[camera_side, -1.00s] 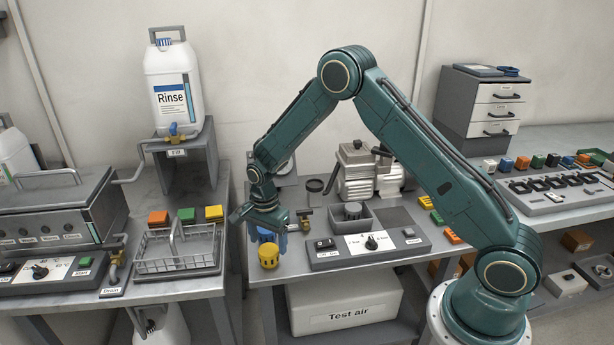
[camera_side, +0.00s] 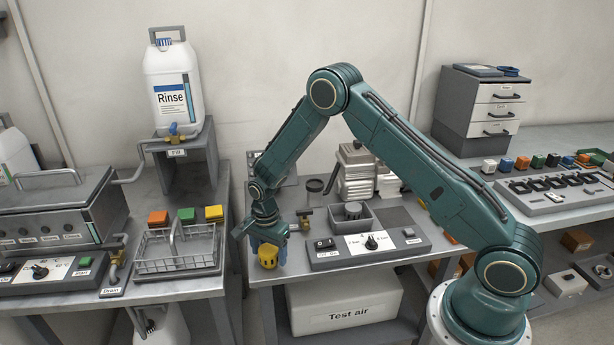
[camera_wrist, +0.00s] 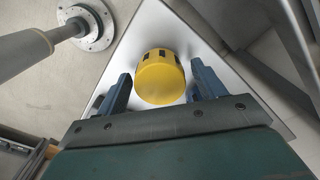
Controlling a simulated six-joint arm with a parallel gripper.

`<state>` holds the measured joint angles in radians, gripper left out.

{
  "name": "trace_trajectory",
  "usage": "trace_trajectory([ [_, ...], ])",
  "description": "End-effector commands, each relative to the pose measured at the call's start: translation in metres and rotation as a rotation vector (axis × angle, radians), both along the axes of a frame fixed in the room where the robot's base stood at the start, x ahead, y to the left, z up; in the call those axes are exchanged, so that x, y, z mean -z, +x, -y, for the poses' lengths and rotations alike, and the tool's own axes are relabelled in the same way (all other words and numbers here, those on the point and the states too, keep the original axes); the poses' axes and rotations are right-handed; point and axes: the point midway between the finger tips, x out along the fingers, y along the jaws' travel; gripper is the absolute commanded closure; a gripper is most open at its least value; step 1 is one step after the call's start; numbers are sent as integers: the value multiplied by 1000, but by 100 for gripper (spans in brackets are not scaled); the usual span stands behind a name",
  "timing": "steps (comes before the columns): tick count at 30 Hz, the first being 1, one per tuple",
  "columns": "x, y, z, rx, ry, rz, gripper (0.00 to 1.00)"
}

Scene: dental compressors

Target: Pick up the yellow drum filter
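The yellow drum filter (camera_side: 268,257) stands near the front left corner of the middle bench in the side view. In the wrist view the filter (camera_wrist: 160,78) lies between the two blue fingers, with a visible gap on each side. My gripper (camera_side: 268,250) is lowered around it, and its fingers partly hide the filter in the side view. In the wrist view my gripper (camera_wrist: 160,90) is open, and neither finger appears to touch the filter.
A control panel (camera_side: 370,246) and a grey square tray (camera_side: 372,217) are right of the filter. A compressor (camera_side: 357,175) stands behind. A wire basket (camera_side: 150,265) is on the left bench, across a gap. The bench's front edge is close.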

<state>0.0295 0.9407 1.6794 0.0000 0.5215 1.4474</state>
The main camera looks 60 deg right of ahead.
Motion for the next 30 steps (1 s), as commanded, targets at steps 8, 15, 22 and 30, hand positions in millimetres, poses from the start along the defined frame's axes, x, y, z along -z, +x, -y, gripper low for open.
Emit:
trace_trajectory([
  [8,0,0,0,0,0,0,76],
  [15,-1,0,0,0,0,0,76],
  [22,-10,1,0,0,0,2,76],
  [30,-44,1,0,0,-1,5,76],
])
